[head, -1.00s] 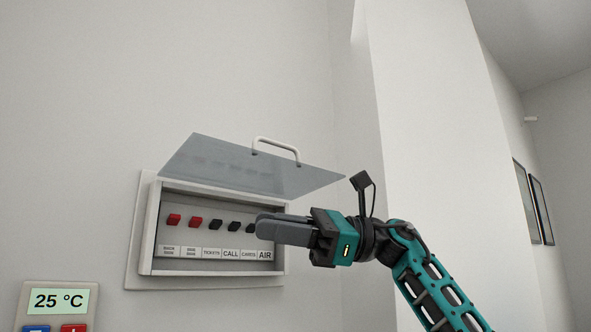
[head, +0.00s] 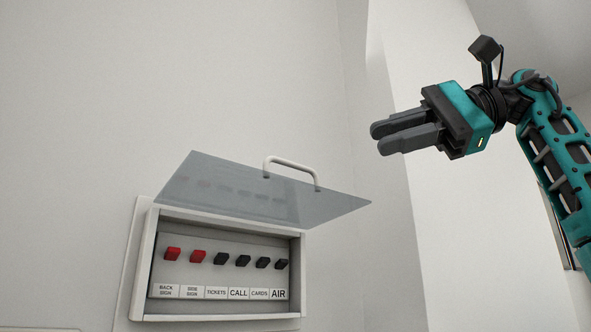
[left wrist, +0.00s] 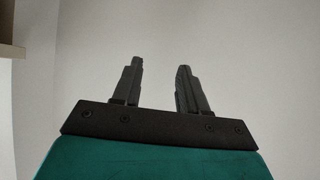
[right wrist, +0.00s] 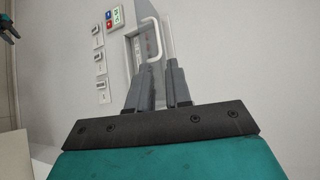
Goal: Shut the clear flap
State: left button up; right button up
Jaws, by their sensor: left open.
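The clear flap (head: 235,200) is a grey see-through panel hinged along the top of a white wall box (head: 150,255). It stands raised, tilted up and outward, with the box front uncovered. A white bar handle (head: 292,164) is fixed near its outer edge; the handle also shows in the right wrist view (right wrist: 158,38). My right gripper (head: 378,138) is above and to the right of the flap, apart from it, empty, its fingers close together. My left gripper (left wrist: 159,64) is open and empty before a bare wall; it is out of the head view.
Inside the box are red switches (head: 172,254) and black switches (head: 243,261) above a label row. The right wrist view shows a temperature panel (right wrist: 114,17) and small wall plates (right wrist: 101,62). A wall corner stands right of the box. The wall above the flap is bare.

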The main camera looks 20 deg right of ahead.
aim_at(304, 185)
jog(key=x, duration=1.2)
jog(key=shift+s+a+f, duration=0.1)
jog(key=shift+a+f, duration=0.05)
jog(key=shift+a, duration=0.15)
jog(key=shift+c, duration=0.3)
grip_shut()
dwell(0.5)
